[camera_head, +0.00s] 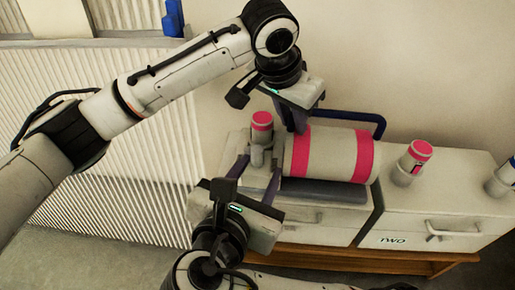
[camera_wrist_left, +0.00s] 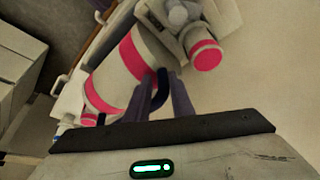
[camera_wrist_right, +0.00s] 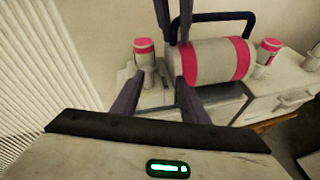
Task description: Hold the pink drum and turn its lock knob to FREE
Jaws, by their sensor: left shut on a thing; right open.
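The pink drum (camera_head: 318,153), a pale cylinder with pink bands, lies on its side on a cabinet; it also shows in the left wrist view (camera_wrist_left: 118,75) and right wrist view (camera_wrist_right: 212,62). My left gripper (camera_head: 302,125) is shut on the blue handle (camera_wrist_left: 158,92) behind the drum. My right gripper (camera_head: 256,178) is open and empty, left of the drum, its fingers either side of the view to a pink-capped cylinder (camera_wrist_right: 145,55). A rounded grey part (camera_wrist_left: 178,12) at the drum's end may be the lock knob. Its setting cannot be read.
Another pink-capped cylinder (camera_head: 414,160) stands right of the drum, and a blue-topped one (camera_head: 503,178) at the far right. A ribbed white panel (camera_head: 100,130) stands to the left.

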